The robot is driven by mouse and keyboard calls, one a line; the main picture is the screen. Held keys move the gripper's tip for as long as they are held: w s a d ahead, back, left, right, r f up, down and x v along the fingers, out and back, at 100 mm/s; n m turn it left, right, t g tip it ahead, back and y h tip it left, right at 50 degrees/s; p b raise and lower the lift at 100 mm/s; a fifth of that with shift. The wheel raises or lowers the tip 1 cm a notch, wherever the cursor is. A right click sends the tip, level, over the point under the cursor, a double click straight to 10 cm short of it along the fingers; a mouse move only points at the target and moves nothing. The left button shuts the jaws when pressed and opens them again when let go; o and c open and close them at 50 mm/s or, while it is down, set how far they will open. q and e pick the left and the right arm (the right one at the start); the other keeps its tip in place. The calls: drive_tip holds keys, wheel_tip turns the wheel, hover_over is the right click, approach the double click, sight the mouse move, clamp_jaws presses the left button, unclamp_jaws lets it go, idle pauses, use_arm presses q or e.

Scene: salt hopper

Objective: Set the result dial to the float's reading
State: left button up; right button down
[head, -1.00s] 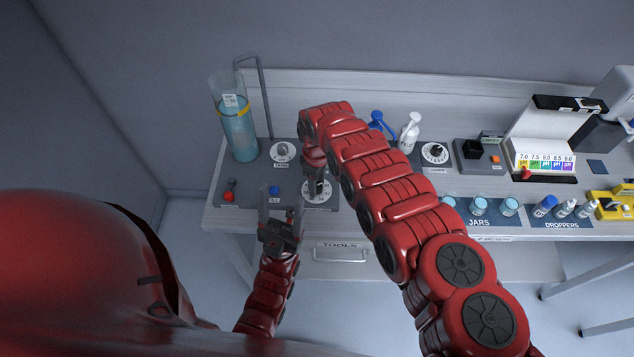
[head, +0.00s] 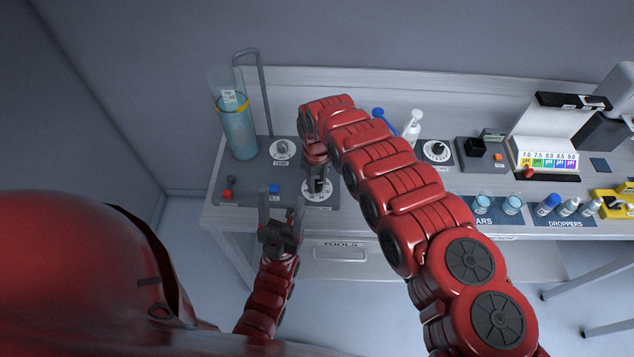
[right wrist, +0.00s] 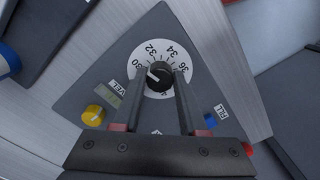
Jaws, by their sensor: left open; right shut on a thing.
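The white result dial (head: 326,195) with a black knob (right wrist: 160,76) is on the grey panel (head: 210,184). In the right wrist view its scale shows 30, 32, 34 and 36. The knob's white mark faces left, toward the 30 side; the exact reading is unclear. My right gripper (right wrist: 166,76) is shut on the knob. A clear cylinder (head: 239,135) of blue liquid stands at the panel's left back. A white float tag (head: 229,97) shows at its yellow band; its reading is too small to read. My left gripper (head: 281,212) is open and empty before the panel.
Another dial (head: 282,149), a red knob (head: 228,183) and a blue button (head: 274,188) share the panel. A yellow knob (right wrist: 93,115) sits beside the result dial. A grey pipe (head: 264,95) rises by the cylinder. Bottles (head: 412,126) and jars (head: 482,203) stand to the right.

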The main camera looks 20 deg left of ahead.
drive_tip(key=m+b, duration=0.2)
drive_tip(key=m, duration=0.1)
drive_tip(key=shift+f, duration=0.15)
drive_tip(key=shift+m+b, duration=1.3)
drive_tip(key=shift+m, duration=0.3)
drive_tip(key=shift+r, duration=0.2)
drive_tip(key=shift+c, duration=2.2)
unclamp_jaws()
